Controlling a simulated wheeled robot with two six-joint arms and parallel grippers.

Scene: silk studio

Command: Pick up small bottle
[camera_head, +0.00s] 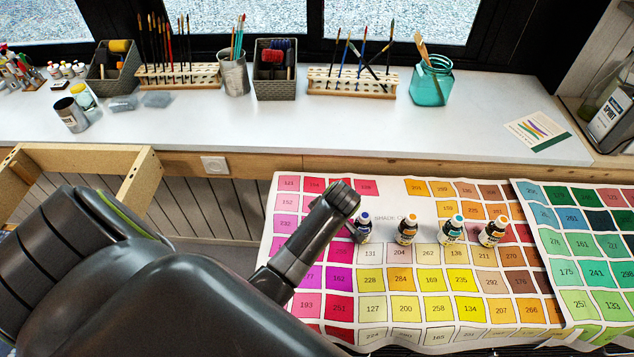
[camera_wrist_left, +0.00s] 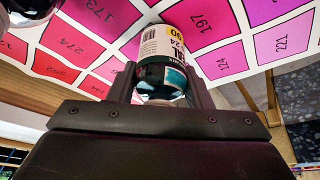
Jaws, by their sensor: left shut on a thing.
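In the left wrist view my left gripper (camera_wrist_left: 160,90) is shut on a small bottle (camera_wrist_left: 155,48) with a white and yellow label and a dark teal part nearer the camera. The printed colour chart (camera_wrist_left: 232,28) lies behind it. In the head view my left arm reaches over the chart (camera_head: 390,187), and its jaws and the held bottle are hidden. A blue-capped bottle (camera_head: 362,230) stands just right of the arm. Further right in a row stand an orange-capped bottle (camera_head: 406,232), a teal-capped bottle (camera_head: 453,231) and another orange-capped bottle (camera_head: 491,233). My right gripper is out of view.
A white counter (camera_head: 330,128) at the back holds brush racks (camera_head: 352,82), dark baskets (camera_head: 275,75) and a teal jar (camera_head: 431,82). An open wooden frame (camera_head: 85,153) is at the left. A green chart sheet (camera_head: 585,242) lies at the right.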

